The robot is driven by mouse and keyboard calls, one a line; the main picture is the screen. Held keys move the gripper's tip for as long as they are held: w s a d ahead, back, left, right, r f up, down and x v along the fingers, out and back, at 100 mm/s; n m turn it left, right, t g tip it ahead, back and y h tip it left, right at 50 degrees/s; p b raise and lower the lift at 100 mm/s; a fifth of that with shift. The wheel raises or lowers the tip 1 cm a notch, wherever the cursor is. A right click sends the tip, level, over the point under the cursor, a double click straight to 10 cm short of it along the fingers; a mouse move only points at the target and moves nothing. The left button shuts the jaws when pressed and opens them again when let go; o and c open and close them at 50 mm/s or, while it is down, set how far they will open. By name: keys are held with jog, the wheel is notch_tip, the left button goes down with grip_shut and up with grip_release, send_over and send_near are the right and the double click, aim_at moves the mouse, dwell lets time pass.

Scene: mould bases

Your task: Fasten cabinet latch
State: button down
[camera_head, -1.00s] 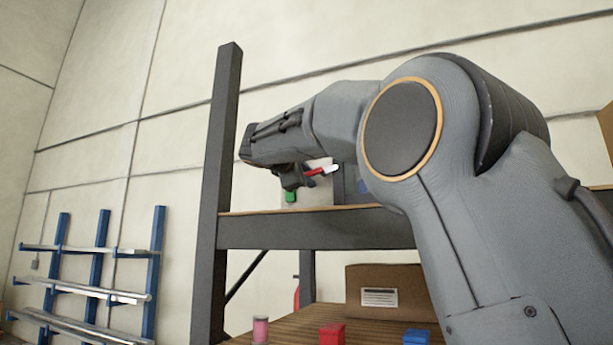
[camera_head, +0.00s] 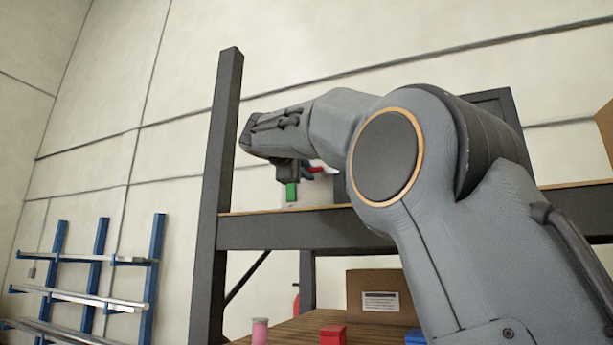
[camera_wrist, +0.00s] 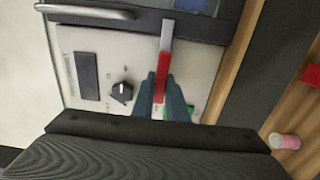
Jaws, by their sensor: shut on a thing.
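The latch lever (camera_wrist: 163,62), red with a pale metal end, is on the cabinet's white front panel (camera_wrist: 95,45) in the wrist view. Its pale end overlaps the edge of the dark door (camera_wrist: 200,28). My gripper (camera_wrist: 163,92) is shut on the lever's red part, which shows between the two fingers. In the head view my gripper (camera_head: 292,175) is at the cabinet on the upper shelf, with the red lever (camera_head: 315,169) just right of it. A green piece (camera_head: 291,192) shows below the fingers. The lever's pivot cannot be made out clearly.
The panel also bears a black knob (camera_wrist: 122,92) and a dark rectangle (camera_wrist: 87,76). A metal bar handle (camera_wrist: 85,12) is nearby. The shelf post (camera_head: 222,170) stands left of my gripper. A cardboard box (camera_head: 372,291), pink spool (camera_head: 260,331) and red block (camera_head: 333,335) are below.

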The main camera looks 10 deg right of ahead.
jog(key=c, duration=1.8)
grip_release()
jog(key=shift+o, duration=0.2)
jog(key=b+v, duration=0.3)
jog(key=v, duration=0.5)
jog(key=shift+w, duration=0.1)
